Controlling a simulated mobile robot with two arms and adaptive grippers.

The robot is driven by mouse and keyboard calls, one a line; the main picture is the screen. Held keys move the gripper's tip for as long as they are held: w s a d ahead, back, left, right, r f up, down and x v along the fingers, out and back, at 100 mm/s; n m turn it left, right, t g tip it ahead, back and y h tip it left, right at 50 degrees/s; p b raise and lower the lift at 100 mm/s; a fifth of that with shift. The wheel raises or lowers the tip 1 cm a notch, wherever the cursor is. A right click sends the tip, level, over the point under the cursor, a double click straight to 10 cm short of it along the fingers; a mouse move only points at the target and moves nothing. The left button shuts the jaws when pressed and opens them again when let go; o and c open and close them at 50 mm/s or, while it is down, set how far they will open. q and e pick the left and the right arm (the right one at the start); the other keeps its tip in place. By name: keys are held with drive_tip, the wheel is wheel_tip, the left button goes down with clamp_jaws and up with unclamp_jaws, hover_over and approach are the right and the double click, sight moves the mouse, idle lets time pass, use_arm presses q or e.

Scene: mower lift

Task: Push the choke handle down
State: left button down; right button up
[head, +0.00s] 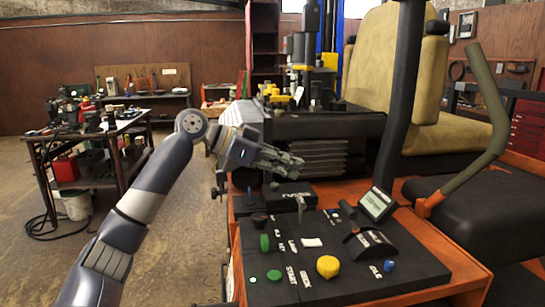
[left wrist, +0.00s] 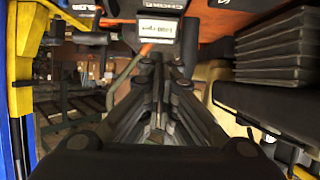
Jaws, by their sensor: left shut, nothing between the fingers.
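My left gripper (head: 294,163) is shut and empty, held above the back edge of the control panel (head: 400,268). Below it in the head view is a black box (head: 292,196) with white lettering, which I take as the choke unit. A small dark knob (head: 274,186) shows at that box, close under the fingers; I cannot tell for sure that it is the choke handle. In the left wrist view the closed fingers (left wrist: 158,62) point toward a pale labelled plate (left wrist: 158,28). The word CHOKE shows on a dark surface (left wrist: 180,5) just beyond it. No contact is visible.
The panel carries a yellow knob (head: 327,266), green buttons, switches and a small tilted screen (head: 377,204). A black post (head: 402,95) and a seat (head: 385,75) stand behind. A cluttered workbench (head: 85,135) is at left, with open floor before it.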

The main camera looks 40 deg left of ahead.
sight(299, 200)
use_arm(q)
drive_tip(key=f, duration=0.1)
drive_tip(key=w+d+f, duration=0.1)
drive_tip(key=w+f, duration=0.1)
drive_tip(key=shift+d+f, duration=0.1)
drive_tip(key=shift+d, duration=0.25)
drive_tip(key=shift+s+a+f, duration=0.1)
drive_tip(key=shift+s+f, duration=0.05)
drive_tip(key=shift+f, duration=0.35)
drive_tip(key=shift+s+a+f, duration=0.1)
drive_tip(key=shift+s+f, duration=0.05)
drive_tip(key=shift+f, duration=0.35)
use_arm(e)
drive_tip(key=shift+s+d+r, duration=0.15)
drive_tip(key=shift+s+r, duration=0.2)
drive_tip(key=shift+s, duration=0.2)
drive_tip(key=shift+a, duration=0.2)
